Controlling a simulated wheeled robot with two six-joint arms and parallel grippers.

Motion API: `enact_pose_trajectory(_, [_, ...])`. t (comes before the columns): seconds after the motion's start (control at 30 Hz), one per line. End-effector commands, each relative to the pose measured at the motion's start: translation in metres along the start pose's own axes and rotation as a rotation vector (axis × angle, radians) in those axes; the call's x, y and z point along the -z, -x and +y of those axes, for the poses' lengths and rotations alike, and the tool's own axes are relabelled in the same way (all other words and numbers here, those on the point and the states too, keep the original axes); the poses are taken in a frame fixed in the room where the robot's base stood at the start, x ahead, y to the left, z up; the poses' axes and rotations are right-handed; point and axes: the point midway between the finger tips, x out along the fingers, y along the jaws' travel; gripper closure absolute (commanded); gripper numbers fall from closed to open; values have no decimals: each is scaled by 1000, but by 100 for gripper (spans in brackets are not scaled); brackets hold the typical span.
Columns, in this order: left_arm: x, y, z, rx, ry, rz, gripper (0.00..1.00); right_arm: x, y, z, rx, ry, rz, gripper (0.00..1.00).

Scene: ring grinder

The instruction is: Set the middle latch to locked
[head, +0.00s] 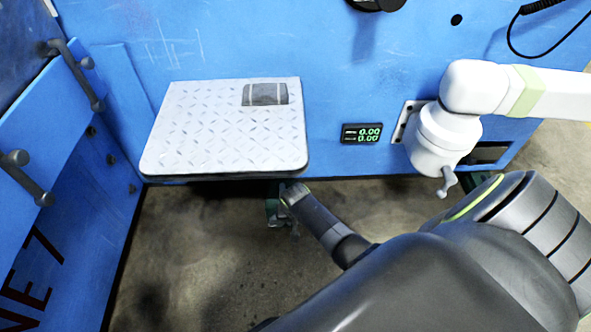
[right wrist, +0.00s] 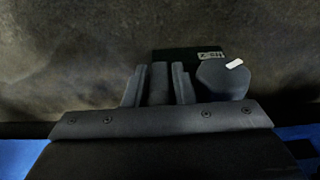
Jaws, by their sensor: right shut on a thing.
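My right gripper (head: 288,194) reaches in from the lower right in the head view, just under the front edge of the white platform (head: 210,125). In the right wrist view the right gripper (right wrist: 158,80) has a finger on each side of a grey bar-shaped handle (right wrist: 158,86) and is shut on it. This looks like the latch handle, though its locked or unlocked setting cannot be read. Next to it are a dark rounded knob (right wrist: 222,80) with a white mark and a dark labelled plate (right wrist: 185,56). My left gripper is not in view.
The blue machine wall (head: 340,70) stands behind the platform. A small green-digit display (head: 362,133) and a white jointed arm (head: 475,92) are at the right. A blue side panel with dark handles (head: 75,75) stands at the left. Below is bare concrete floor (head: 200,270).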

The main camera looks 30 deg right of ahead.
Motion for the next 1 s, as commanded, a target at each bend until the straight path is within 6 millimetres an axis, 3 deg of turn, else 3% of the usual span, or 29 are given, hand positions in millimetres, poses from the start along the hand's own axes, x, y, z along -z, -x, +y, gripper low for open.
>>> enact_pose_trajectory(0.33, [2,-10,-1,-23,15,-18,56,8,3,1,-1,-1,-183,100])
enact_pose_trajectory(0.77, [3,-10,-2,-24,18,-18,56,8,3,0,2,-3,-215,100])
enact_pose_trajectory(0.8, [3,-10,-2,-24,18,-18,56,8,3,0,2,-3,-215,76])
enact_pose_trajectory(0.87, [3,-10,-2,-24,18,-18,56,9,3,0,2,-3,-215,70])
enact_pose_trajectory(1.0, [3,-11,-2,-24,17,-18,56,9,3,0,1,-3,-215,70])
